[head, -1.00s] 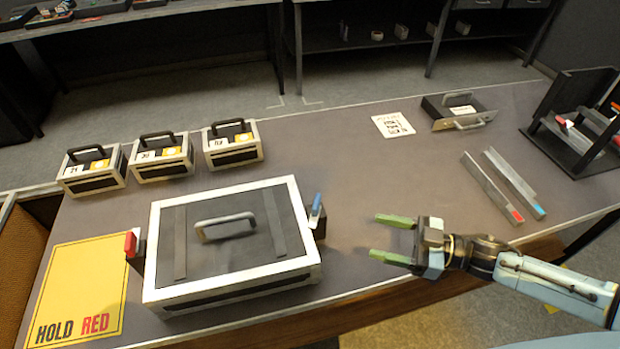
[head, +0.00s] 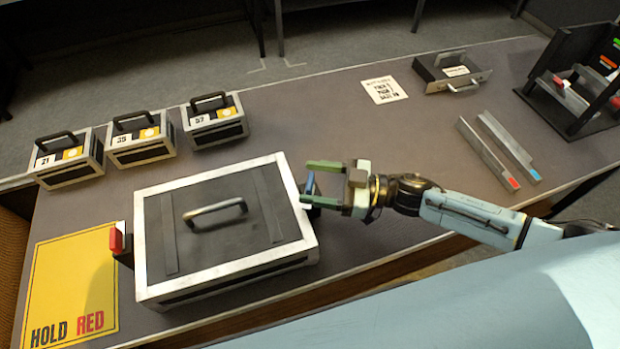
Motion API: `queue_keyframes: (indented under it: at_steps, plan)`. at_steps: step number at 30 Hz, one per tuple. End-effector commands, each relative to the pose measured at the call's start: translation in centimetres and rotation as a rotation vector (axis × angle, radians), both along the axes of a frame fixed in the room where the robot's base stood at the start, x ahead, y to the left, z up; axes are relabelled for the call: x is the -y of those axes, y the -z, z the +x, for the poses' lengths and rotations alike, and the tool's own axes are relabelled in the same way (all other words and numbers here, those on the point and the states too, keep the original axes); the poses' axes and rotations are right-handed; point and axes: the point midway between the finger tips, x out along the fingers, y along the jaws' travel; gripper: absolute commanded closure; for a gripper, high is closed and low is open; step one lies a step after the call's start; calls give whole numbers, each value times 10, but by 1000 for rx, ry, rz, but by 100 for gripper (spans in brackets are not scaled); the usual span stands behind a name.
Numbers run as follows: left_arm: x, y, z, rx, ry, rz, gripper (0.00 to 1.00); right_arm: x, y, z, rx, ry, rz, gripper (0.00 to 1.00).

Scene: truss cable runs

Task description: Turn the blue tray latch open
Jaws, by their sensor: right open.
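The large black tray case (head: 226,262) with a white frame and a lid handle lies on the table at centre left. The blue latch (head: 309,184) is on its right side, partly hidden by my gripper. My right gripper (head: 313,182) is open, with its green fingers pointing left, one on the far side and one on the near side of the blue latch. I cannot tell whether the fingers touch it. A red latch (head: 116,240) is on the case's left side. My left gripper is not in view.
Several small black boxes with handles (head: 139,146) stand behind the case. A yellow HOLD RED mat (head: 72,285) lies at left. Two metal bars (head: 488,153), a drawer (head: 450,75) and a dark rack (head: 570,85) stand at right. The table middle is clear.

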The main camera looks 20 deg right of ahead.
Motion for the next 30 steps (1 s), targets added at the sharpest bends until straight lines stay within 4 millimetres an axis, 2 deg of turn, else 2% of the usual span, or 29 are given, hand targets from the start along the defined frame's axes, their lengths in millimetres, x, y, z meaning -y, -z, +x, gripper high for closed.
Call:
queue_keyframes:
  at_steps: [4, 14, 24, 30]
  plan:
    - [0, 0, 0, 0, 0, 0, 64, -11, 0, 5, 1, -1, 2, 35]
    - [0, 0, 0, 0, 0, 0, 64, -13, 0, 6, 0, 0, 0, 35]
    - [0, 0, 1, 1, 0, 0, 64, -13, 0, 6, 0, 0, 0, 79]
    - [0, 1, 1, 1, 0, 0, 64, -13, 0, 7, 2, -15, -1, 79]
